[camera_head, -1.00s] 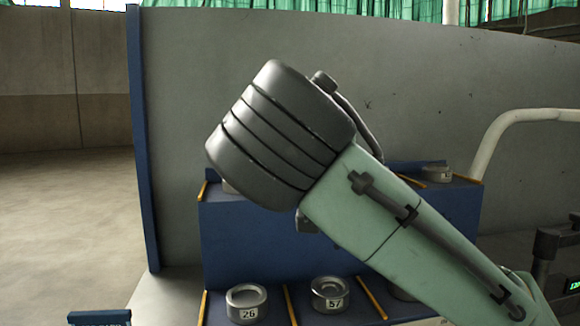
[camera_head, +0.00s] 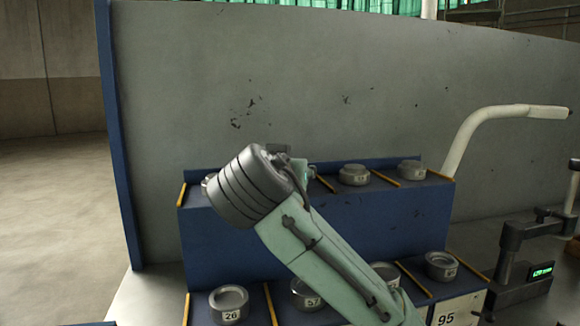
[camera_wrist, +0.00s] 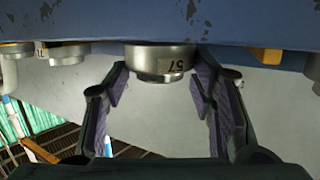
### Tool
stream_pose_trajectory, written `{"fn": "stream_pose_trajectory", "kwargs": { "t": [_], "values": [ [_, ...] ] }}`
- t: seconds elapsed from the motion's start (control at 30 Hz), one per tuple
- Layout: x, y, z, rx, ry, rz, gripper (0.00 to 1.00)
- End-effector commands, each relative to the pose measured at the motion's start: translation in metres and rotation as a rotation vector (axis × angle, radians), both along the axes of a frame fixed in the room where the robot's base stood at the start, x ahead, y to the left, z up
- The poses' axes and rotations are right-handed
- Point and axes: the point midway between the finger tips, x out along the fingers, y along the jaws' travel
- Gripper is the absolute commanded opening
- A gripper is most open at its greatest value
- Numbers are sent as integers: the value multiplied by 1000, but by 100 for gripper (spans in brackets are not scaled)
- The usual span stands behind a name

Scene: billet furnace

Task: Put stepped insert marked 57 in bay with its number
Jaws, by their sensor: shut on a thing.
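The wrist view appears upside down. In it a stepped grey metal insert (camera_wrist: 160,62) marked 57 sits between the two purple-padded fingers of my gripper (camera_wrist: 163,90), which is shut on it. Its wide part meets the edge of the blue rack (camera_wrist: 240,25); I cannot tell whether it rests there. In the head view my wrist is in front of the rack's upper tier, and my gripper and the held insert are hidden behind it.
An insert marked 26 (camera_head: 229,304) stands on the lower tier; more inserts stand at the lower right (camera_head: 441,265) and on the upper tier (camera_head: 354,175). Yellow dividers (camera_head: 384,178) separate bays. A white plate (camera_head: 458,309) reads 95. A bent pale pipe (camera_head: 478,130) rises at right.

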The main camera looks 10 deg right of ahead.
Motion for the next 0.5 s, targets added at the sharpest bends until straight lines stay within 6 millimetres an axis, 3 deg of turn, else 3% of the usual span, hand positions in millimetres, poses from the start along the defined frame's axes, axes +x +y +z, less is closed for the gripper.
{"fn": "stream_pose_trajectory", "kwargs": {
  "t": [0.4, 0.43, 0.5],
  "values": [
    [0, 1, -5, 0, -6, 2, 0],
    [0, 0, -6, 1, -1, 1, 52],
    [0, 0, -5, 1, -1, 1, 57]
  ]
}}
